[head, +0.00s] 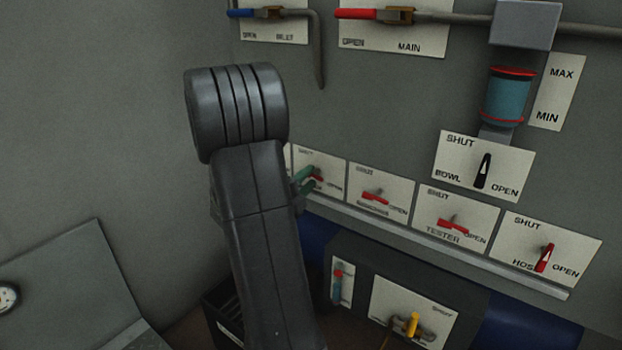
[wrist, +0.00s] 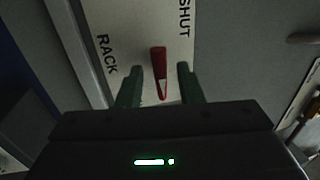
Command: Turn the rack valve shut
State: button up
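The rack valve has a red handle (wrist: 159,66) with a white mark. It sits on a white plate (wrist: 125,35) reading RACK and SHUT in the wrist view. My gripper (wrist: 160,78) has its two green fingers open, one on each side of the handle, with a gap on both sides. In the head view my dark arm covers part of the scene, and the green fingers (head: 304,182) reach the leftmost visible valve plate (head: 330,168). Its red handle is partly hidden there, pointing roughly towards OPEN.
Red handles for the tester (head: 453,227) and hose (head: 544,258) valves stand to the right, with another between. A ledge (head: 430,243) runs under the plates. A yellow-handled valve (head: 413,324) is below. The bowl valve (head: 483,171) and a blue cylinder (head: 507,97) are above right.

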jog(key=shift+x, duration=1)
grip_shut()
